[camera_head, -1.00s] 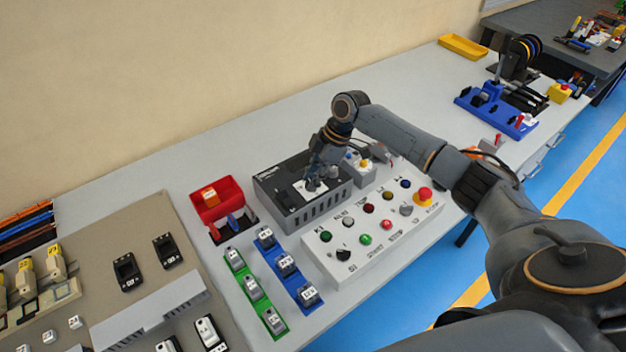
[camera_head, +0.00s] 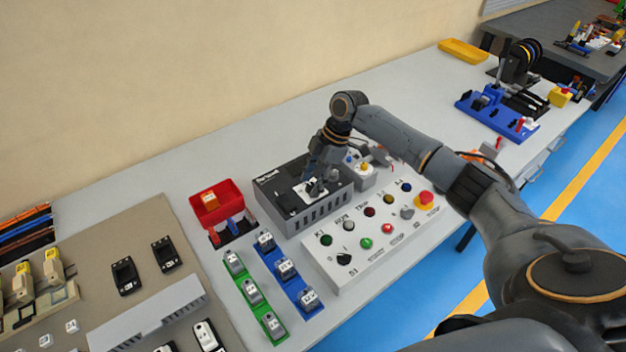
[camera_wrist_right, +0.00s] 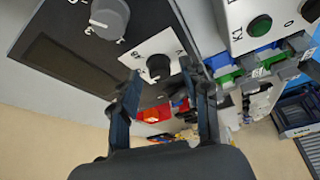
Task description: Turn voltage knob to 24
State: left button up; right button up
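A dark grey power unit (camera_head: 318,209) with a vented front stands on the table in the head view. Its top panel (camera_wrist_right: 65,62) in the right wrist view carries a round grey knob (camera_wrist_right: 109,17) and a smaller black knob (camera_wrist_right: 158,66) on a white plate with printed marks too small to read. I cannot tell which is the voltage knob. My right gripper (camera_wrist_right: 162,76) is open, its fingers apart on either side of the black knob; contact cannot be told. In the head view the right gripper (camera_head: 318,178) is over the unit. My left gripper is not in view.
A white control box (camera_head: 335,268) with several buttons and a red emergency stop (camera_head: 425,198) stands in front and to the right. A red bin (camera_head: 217,203) is left of the unit. Blue and green racks hold small parts.

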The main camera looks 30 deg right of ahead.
jog(key=v, duration=1.2)
dwell(0.4)
